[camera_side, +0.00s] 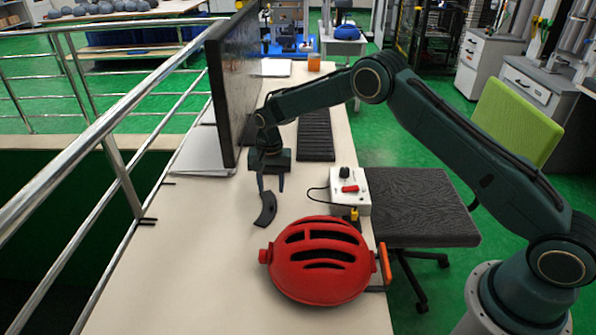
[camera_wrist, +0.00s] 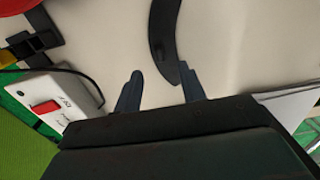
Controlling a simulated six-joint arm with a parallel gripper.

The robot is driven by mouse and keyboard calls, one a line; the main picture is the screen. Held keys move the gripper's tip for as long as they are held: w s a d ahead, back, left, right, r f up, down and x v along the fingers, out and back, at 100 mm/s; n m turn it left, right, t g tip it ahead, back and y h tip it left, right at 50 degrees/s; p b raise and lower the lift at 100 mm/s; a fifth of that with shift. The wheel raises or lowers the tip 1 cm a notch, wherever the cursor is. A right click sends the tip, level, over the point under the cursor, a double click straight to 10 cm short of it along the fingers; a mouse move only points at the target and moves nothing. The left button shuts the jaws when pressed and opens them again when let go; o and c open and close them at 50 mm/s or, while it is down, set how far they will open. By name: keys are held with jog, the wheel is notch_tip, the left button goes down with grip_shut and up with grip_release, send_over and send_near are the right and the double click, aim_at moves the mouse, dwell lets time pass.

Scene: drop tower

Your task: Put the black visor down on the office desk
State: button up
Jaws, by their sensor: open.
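The black visor (camera_side: 266,209), a narrow curved strip, appears to lie on the pale office desk (camera_side: 215,255), left of the red helmet. In the wrist view the visor (camera_wrist: 162,35) reaches down from the top edge, its lower end beside the right finger. My gripper (camera_side: 271,187) is open just above the visor's far end, fingers pointing down. I cannot tell whether the right finger touches the visor.
The red helmet shell (camera_side: 320,262) sits near the desk's right edge. A white control box (camera_side: 350,190) with a red switch stands behind it. A monitor (camera_side: 233,80) and keyboard (camera_side: 316,135) are farther back. The front left of the desk is clear, bordered by a metal railing (camera_side: 118,165).

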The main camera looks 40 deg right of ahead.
notch_tip(320, 180, up, 6)
jog(key=shift+r, duration=0.2)
dwell(0.7)
notch_tip(320, 180, up, 13)
jog(key=n+t, duration=0.1)
jog(key=n, duration=0.1)
send_over(273, 203)
jog(key=s+d, duration=0.2)
jog(key=s, duration=0.4)
jog(key=s+r+n+t, duration=0.2)
jog(key=s+r, duration=0.8)
jog(key=s, duration=0.1)
jog(key=s+d+n+t, duration=0.2)
jog(key=s+n, duration=0.3)
jog(key=s, duration=2)
jog(key=shift+s+d+t, duration=0.15)
jog(key=shift+d+t, duration=0.15)
jog(key=shift+d, duration=0.1)
jog(key=shift+r, duration=0.1)
